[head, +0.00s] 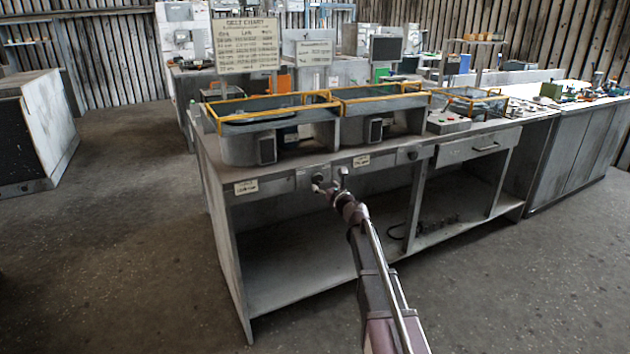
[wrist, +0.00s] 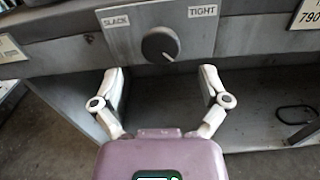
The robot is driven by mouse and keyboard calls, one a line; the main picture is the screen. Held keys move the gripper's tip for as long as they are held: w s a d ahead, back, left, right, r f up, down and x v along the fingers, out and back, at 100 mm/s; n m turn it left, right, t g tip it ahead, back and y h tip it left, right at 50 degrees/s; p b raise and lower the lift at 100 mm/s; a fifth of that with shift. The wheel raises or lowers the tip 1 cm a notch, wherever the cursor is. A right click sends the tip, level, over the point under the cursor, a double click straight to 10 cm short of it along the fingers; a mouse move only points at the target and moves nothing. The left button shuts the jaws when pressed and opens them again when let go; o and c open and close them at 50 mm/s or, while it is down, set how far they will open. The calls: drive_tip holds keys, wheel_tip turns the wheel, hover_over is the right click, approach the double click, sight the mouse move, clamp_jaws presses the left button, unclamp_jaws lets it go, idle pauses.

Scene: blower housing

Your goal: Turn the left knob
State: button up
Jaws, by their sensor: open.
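The left knob (wrist: 160,45) is a round dark knob with a pale pointer line, on a grey plate (wrist: 122,42) marked SLACK at left and TIGHT at right. The pointer slants down to the right, towards the lower right edge. In the wrist view, my gripper (wrist: 161,75) is open, its two fingers apart on either side and just below the knob, not visibly touching it. In the head view, my gripper (head: 332,183) is at the bench's front edge, where its fingers make the left knob hard to pick out. Another dark knob (head: 412,155) sits farther right.
The grey bench (head: 215,180) carries housings with yellow rails (head: 270,108) on top. Below is an open shelf (head: 300,265); a drawer (head: 480,147) is at right. Paper labels (head: 246,187) are on the front edge. The floor to the left is clear.

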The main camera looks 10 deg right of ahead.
sight(318, 180)
drive_tip(key=shift+x, duration=2.7)
drive_tip(key=c, duration=1.1)
drive_tip(key=shift+a, duration=0.25)
drive_tip(key=shift+c, duration=0.3)
drive_tip(key=shift+d, duration=0.2)
